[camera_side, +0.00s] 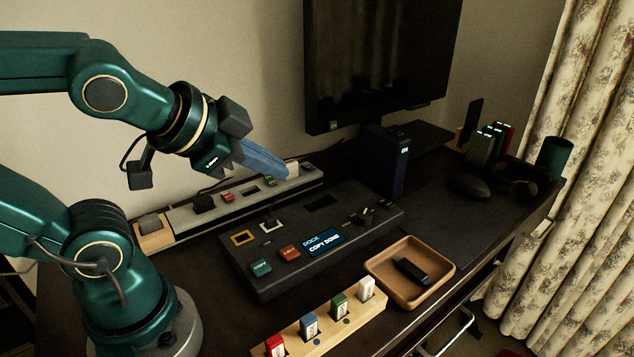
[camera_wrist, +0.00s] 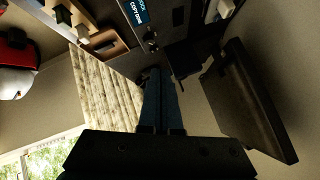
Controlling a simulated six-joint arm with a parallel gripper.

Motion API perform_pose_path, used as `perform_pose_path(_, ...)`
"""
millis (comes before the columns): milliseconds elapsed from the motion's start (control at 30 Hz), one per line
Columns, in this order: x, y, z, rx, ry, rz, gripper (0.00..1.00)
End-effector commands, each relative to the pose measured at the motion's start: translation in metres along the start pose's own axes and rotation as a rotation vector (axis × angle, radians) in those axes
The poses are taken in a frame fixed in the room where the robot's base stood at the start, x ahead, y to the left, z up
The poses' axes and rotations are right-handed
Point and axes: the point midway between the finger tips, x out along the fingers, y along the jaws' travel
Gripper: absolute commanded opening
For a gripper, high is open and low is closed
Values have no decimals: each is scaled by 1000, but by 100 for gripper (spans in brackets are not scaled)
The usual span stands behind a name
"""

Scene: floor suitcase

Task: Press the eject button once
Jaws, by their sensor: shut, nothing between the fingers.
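The dark dock (camera_side: 330,215) lies on the desk. Its lit screen (camera_side: 324,242) reads "DOCK COPY DONE"; part of it also shows in the wrist view (camera_wrist: 134,11). A red button (camera_side: 289,252) with a small label, too small to read for certain, sits left of the screen. A green button labelled COPY (camera_side: 261,267) is at its front left corner. My gripper (camera_side: 283,168) is shut and empty, raised behind and above the dock, well apart from the red button. In the wrist view my blue fingers (camera_wrist: 159,80) lie together.
A wooden tray (camera_side: 375,262) holding a black stick (camera_side: 411,270) lies right of the dock. A wooden rack (camera_side: 330,325) with several coloured sticks stands in front. A long grey strip (camera_side: 190,217) runs behind the dock. A monitor (camera_side: 380,60) and a dark upright box (camera_side: 385,165) stand at the back.

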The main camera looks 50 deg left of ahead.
Motion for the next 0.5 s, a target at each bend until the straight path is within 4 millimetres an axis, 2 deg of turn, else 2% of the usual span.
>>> perform_pose_path(33,3,-15,-15,121,66,-70,0)
perform_pose_path(100,4,-34,-38,303,154,-166,0)
perform_pose_path(233,2,-55,-76,648,284,-321,0)
perform_pose_path(367,0,-58,-106,1001,392,-433,0)
perform_pose_path(500,3,-46,-125,1381,499,-495,0)
